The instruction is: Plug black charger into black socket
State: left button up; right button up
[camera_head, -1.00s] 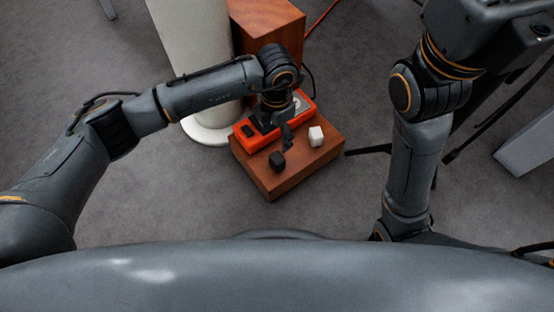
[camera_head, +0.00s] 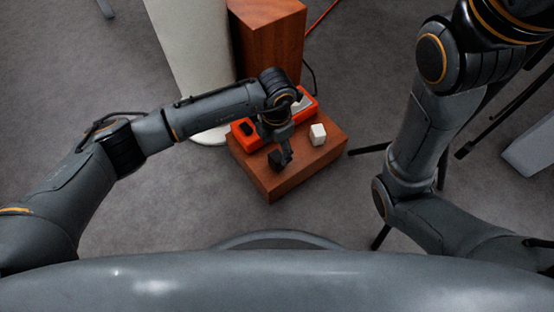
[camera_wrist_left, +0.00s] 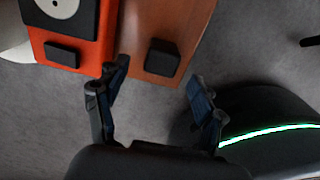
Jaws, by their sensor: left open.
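The black charger (camera_head: 275,161) is a small dark block on the wooden platform (camera_head: 288,186), near its front left edge. It also shows in the left wrist view (camera_wrist_left: 162,60), ahead of and between the spread fingers. My left gripper (camera_head: 285,158) is open and reaches down at the charger, partly covering it in the head view. The fingers (camera_wrist_left: 159,72) show a gap on each side of it; I cannot tell the remaining height. The black socket (camera_head: 247,128) is on the left end of the orange strip (camera_head: 238,136), and it also shows in the left wrist view (camera_wrist_left: 62,54).
A white charger (camera_head: 318,134) stands right of the black one. A white socket (camera_head: 302,104) is at the strip's right end. A wooden block (camera_head: 268,45) and a pale column (camera_head: 190,60) stand behind. Dark stand legs (camera_head: 370,148) are to the right.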

aim_at(277, 156)
pick_arm(q)
notch_tip(277, 156, down, 5)
jog(key=b, duration=0.4)
jog(key=shift+s+d+f+b, duration=0.1)
jog(key=shift+f+b, duration=0.1)
jog(key=shift+b, duration=0.2)
jog(key=shift+r, duration=0.1)
jog(key=c, duration=1.2)
